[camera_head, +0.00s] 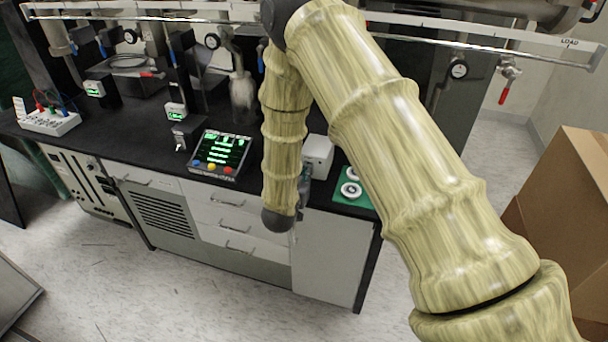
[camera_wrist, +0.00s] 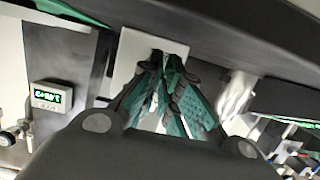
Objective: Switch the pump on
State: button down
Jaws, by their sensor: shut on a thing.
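A white box (camera_head: 318,153) stands on the black bench top, just right of my forearm in the head view. It fits the pale panel (camera_wrist: 135,58) behind my fingers in the wrist view. My gripper (camera_wrist: 166,62) has its green-padded fingers closed at that panel, with the tips together. They hold something small there, hidden between the tips. In the head view my gripper (camera_head: 306,176) is mostly hidden behind the arm, at the near side of the white box. I cannot tell which unit is the pump, and no switch label is readable.
A control panel (camera_head: 220,152) with green displays and coloured buttons lies left of my arm. A green mat (camera_head: 350,191) with white round parts lies right of the box. Metal rails (camera_head: 420,42) and glassware (camera_head: 242,95) stand behind. Cardboard boxes (camera_head: 570,195) stand at right.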

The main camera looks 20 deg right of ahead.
jog(key=shift+w+r+g+y+p, duration=0.15)
jog(key=shift+r+g+y+p, duration=0.45)
jog(key=shift+r+g+p, duration=0.4)
jog(key=shift+w+d+g+y+p, duration=0.1)
jog(key=shift+g+y+p, duration=0.45)
jog(key=shift+p, duration=0.5)
jog(key=c, duration=1.6)
grip_release()
jog(key=shift+f, duration=0.1)
jog(key=shift+o, duration=0.2)
jog(key=v, duration=1.2)
jog(key=shift+w, duration=0.15)
